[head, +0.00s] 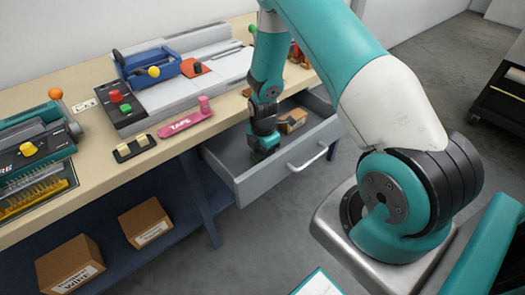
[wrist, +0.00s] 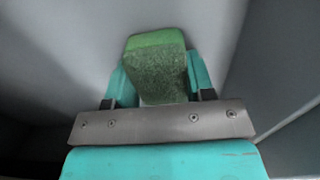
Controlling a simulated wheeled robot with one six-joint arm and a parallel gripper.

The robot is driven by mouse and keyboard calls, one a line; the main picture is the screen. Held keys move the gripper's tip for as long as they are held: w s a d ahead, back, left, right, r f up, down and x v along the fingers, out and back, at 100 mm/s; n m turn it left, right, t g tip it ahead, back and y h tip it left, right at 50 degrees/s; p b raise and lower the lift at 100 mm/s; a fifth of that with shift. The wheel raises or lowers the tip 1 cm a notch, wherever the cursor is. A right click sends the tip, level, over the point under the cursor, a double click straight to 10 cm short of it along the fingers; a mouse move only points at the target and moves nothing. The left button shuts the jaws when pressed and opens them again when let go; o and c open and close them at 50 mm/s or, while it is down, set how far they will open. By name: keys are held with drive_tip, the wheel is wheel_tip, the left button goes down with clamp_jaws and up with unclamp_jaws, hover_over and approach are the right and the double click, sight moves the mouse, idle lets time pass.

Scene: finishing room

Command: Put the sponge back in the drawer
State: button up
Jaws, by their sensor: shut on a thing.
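The green sponge (wrist: 157,70) is between the two teal fingers in the wrist view, with grey drawer surfaces around it. My gripper (wrist: 160,85) is shut on the sponge. In the head view my gripper (head: 264,145) reaches down inside the open grey drawer (head: 239,186), toward its left part. The sponge is hidden there behind the gripper and the drawer's front wall. I cannot tell whether the sponge touches the drawer floor.
A small cardboard box (head: 292,121) lies in the drawer to the right of my gripper. Cardboard boxes (head: 70,264) stand on the shelf below.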

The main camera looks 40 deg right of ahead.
drive_tip(key=o, duration=0.5)
drive_tip(key=shift+f, duration=0.15)
drive_tip(key=shift+c, duration=0.2)
drive_tip(key=o, duration=0.4)
drive_tip(key=shift+o, duration=0.2)
drive_tip(key=shift+w+r, duration=0.1)
drive_tip(key=shift+r, duration=0.5)
wheel_tip(320, 180, up, 12)
drive_tip(key=f, duration=0.1)
drive_tip(key=s+a+r+m+y, duration=0.1)
drive_tip(key=s+a+r+m, duration=0.25)
drive_tip(key=a+r, duration=0.6)
drive_tip(key=s+a+r+m+y, duration=0.1)
drive_tip(key=s+a+r+m, duration=0.3)
drive_tip(key=s, duration=0.5)
drive_tip(key=s+a+r+m+y, duration=0.2)
drive_tip(key=s+a+r+m, duration=0.2)
drive_tip(key=s+a+r, duration=0.5)
drive_tip(key=shift+s, duration=0.45)
